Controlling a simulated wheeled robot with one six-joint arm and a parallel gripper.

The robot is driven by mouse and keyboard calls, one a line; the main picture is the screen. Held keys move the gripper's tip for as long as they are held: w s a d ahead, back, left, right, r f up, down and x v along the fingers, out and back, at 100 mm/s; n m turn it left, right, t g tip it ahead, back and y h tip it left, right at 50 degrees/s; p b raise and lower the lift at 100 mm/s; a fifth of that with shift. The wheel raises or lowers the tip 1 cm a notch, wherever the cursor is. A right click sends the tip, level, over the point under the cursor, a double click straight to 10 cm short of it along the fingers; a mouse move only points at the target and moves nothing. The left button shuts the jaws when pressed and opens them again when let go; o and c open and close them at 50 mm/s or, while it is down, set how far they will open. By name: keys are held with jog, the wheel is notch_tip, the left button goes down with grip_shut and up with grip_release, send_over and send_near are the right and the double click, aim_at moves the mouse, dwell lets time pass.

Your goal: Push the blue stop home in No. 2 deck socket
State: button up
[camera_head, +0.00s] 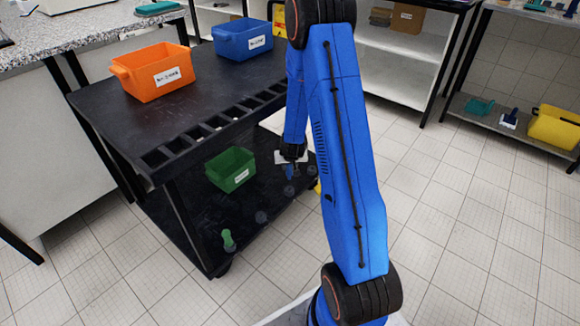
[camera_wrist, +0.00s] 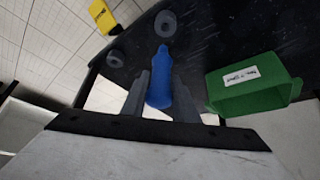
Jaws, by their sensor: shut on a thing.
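My gripper (camera_wrist: 160,92) is shut on the blue stop (camera_wrist: 160,75), with one grey finger on each side of it. In the wrist view the stop's far end points at a grey round deck socket (camera_wrist: 165,24), with a small gap in the picture; I cannot tell its height above the deck. A second grey socket (camera_wrist: 116,58) lies to the left. No socket numbers are readable. In the head view my gripper (camera_head: 291,165) is low over the cart's lower deck, with the blue stop (camera_head: 289,173) small and partly hidden below it. Dark sockets (camera_head: 261,217) show on that deck.
A green bin (camera_head: 231,170) stands on the lower deck, right of the stop in the wrist view (camera_wrist: 255,88). A green stop (camera_head: 228,240) stands near the deck's front. A yellow object (camera_wrist: 102,16) is at the deck's edge. The slotted cart top (camera_head: 205,110) overhangs the deck.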

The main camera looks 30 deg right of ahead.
aim_at(289, 175)
jog(key=shift+f, duration=2.85)
jog(key=shift+f, duration=2)
jog(key=o, duration=1.2)
jog(key=v, duration=1.7)
jog(key=shift+s+r, duration=0.1)
jog(key=shift+r, duration=0.1)
